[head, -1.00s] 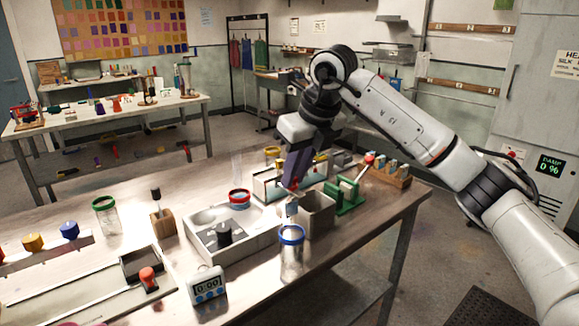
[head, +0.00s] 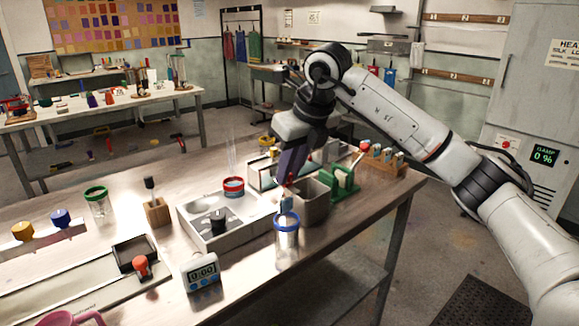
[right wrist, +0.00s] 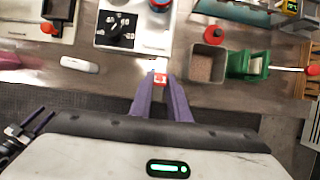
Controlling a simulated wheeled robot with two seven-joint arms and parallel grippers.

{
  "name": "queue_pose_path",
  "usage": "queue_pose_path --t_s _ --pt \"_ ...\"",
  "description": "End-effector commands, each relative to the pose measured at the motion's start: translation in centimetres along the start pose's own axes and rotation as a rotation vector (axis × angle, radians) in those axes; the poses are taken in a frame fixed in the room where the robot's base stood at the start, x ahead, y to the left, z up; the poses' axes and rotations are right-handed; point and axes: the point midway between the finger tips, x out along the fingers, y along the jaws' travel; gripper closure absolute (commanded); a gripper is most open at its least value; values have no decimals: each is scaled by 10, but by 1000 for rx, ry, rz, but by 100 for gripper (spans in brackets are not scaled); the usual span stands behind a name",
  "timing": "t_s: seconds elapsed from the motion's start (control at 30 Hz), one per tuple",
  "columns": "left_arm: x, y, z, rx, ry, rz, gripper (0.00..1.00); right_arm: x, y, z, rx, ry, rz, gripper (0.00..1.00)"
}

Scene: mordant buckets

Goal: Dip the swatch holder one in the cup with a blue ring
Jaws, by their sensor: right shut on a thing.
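The cup with a blue ring (head: 287,240) is a clear glass standing upright near the front edge of the bench. My right gripper (head: 288,181) is above and behind it in the head view, fingers pointing down. It is shut on swatch holder one, whose small blue swatch (head: 286,204) hangs just over the blue rim. Whether the swatch's lower end is inside the rim I cannot tell. In the right wrist view the holder's red top (right wrist: 160,78) shows between the purple fingertips; the cup cannot be made out there. My left gripper is out of view.
A grey open bin (head: 312,203) and a green stand (head: 344,183) are right of the cup. A timer (head: 201,272) stands in front; a green-ringed cup (head: 97,205) is farther left.

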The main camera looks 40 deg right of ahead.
Motion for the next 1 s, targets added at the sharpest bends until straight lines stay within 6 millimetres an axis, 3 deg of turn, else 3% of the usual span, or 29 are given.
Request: queue_pose_path --t_s 1.0 --pt "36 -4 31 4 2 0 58 68 0 -29 0 1 -1 100"
